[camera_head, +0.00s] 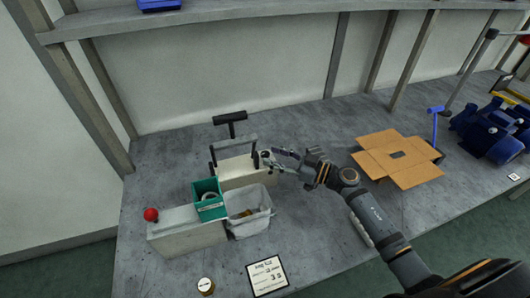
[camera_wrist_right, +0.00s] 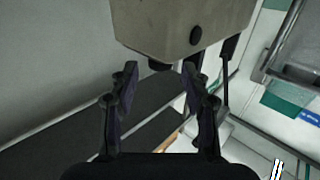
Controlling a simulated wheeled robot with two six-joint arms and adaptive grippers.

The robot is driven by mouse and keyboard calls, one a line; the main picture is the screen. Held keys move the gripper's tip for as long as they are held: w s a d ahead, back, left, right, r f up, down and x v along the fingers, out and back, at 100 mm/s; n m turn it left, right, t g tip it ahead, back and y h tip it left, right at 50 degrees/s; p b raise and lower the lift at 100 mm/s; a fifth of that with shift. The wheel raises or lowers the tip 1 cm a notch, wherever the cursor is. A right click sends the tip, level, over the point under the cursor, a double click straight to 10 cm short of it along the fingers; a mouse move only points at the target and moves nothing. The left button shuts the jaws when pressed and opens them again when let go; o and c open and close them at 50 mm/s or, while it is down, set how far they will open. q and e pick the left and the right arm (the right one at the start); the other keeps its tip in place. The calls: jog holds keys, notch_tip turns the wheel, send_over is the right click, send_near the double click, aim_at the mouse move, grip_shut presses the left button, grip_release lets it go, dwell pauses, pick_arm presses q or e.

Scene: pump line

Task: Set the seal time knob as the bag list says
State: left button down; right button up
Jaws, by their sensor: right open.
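The bag sealer (camera_head: 248,172) is a pale box with a dark raised handle, standing on the grey bench. My right gripper (camera_head: 268,160) is at its right end, and its fingers are open. In the right wrist view the sealer's pale body (camera_wrist_right: 180,25) fills the top. A small dark knob (camera_wrist_right: 159,65) on its edge shows between the open fingertips (camera_wrist_right: 160,75), with gaps on both sides. The knob's setting cannot be read. The bag list (camera_head: 268,275) is a white card at the bench front; its small text is mostly unreadable. My left gripper is out of view.
A green bin (camera_head: 209,199) and a clear grey tub (camera_head: 248,211) stand in front of the sealer. A long pale box (camera_head: 186,235) with a red ball knob is at left. An open carton (camera_head: 397,159) and blue pump (camera_head: 492,130) are at right.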

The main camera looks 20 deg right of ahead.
aim_at(265, 153)
jog(key=x, duration=0.2)
jog(key=shift+w+a, duration=0.25)
jog(key=shift+a, duration=0.05)
jog(key=shift+w+a, duration=0.3)
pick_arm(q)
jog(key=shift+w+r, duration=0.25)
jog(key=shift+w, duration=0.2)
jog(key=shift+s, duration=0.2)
pick_arm(e)
jog(key=shift+c, duration=0.4)
